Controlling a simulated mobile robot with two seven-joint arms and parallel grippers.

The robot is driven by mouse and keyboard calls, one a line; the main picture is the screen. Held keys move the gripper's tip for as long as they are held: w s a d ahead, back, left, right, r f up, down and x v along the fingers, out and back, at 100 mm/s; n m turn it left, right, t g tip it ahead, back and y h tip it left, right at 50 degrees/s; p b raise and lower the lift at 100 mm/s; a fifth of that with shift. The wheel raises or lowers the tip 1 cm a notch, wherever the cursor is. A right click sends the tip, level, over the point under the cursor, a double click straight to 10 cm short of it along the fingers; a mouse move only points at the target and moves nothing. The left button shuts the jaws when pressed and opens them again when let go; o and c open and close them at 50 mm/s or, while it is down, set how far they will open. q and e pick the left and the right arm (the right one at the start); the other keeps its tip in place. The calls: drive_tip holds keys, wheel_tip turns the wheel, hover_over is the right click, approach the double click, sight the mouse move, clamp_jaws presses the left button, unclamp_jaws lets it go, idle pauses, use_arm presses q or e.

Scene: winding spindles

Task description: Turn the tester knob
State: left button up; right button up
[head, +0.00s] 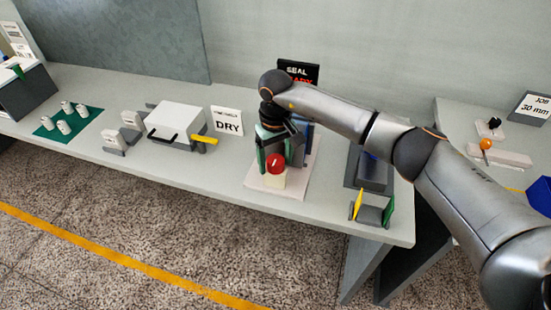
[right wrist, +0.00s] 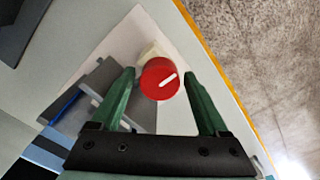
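The tester knob (head: 275,163) is a round red knob on a cream block, on a pale base plate (head: 263,189) near the front edge of the long table. My right gripper (head: 276,152) is open at the knob. In the right wrist view its green fingertips (right wrist: 158,75) are on either side of the knob, with a small gap showing on each side. I cannot tell how deep they reach around it. My left gripper is not in view.
A dark "SEAL" sign (head: 299,71) stands behind the tester, partly hidden by my arm. Right of it are a dark box (head: 371,170) and a small stand with yellow and green plates (head: 371,213). A white box (head: 176,122) and "DRY" sign (head: 228,121) stand to the left.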

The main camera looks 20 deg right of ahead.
drive_tip(key=c, duration=1.2)
drive_tip(key=shift+o, duration=0.2)
